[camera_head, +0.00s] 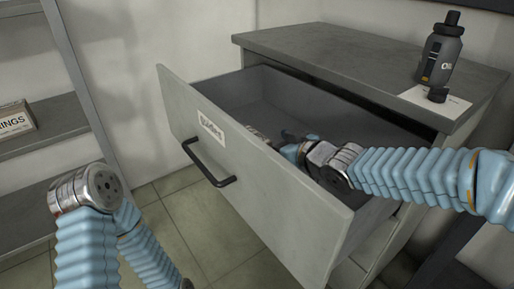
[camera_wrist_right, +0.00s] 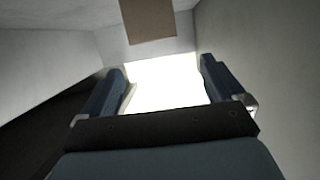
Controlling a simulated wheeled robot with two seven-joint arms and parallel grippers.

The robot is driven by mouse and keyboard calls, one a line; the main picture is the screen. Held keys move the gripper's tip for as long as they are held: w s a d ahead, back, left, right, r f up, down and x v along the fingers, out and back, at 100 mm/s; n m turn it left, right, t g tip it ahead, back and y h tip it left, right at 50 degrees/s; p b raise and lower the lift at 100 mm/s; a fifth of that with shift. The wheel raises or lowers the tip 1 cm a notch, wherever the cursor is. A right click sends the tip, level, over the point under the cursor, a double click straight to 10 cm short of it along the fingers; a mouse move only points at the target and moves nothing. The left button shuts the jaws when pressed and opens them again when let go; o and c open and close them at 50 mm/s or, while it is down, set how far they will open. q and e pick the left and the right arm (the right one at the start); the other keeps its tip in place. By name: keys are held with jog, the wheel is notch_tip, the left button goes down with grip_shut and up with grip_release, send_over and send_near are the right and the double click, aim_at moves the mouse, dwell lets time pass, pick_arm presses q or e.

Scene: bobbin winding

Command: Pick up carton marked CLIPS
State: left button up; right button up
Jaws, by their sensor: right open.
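No carton with a readable CLIPS mark shows. My right gripper (camera_head: 288,137) reaches down into the open drawer (camera_head: 262,88), partly hidden behind the drawer's front panel. In the right wrist view its two fingers (camera_wrist_right: 161,68) are apart, with a bright white patch (camera_wrist_right: 162,85) between them; I cannot tell what the patch is. A plain brown block-like thing (camera_wrist_right: 150,18) shows beyond the fingertips, cut off by the top edge, with no mark visible. My left arm (camera_head: 85,190) is bent at the lower left; its gripper is out of the picture.
The drawer front has a black handle (camera_head: 208,165) and a label (camera_head: 211,126) too small to read. A carton ending in "INGS" (camera_head: 16,119) sits on the left shelf (camera_head: 60,115).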

aim_at(262, 138)
jog(key=x, duration=0.6)
jog(key=shift+f, duration=0.15)
jog(key=x, duration=0.5)
jog(key=shift+w+d+f, duration=0.1)
jog(key=shift+d+f, duration=0.2)
jog(key=shift+f, duration=0.05)
jog(key=c, duration=1.1)
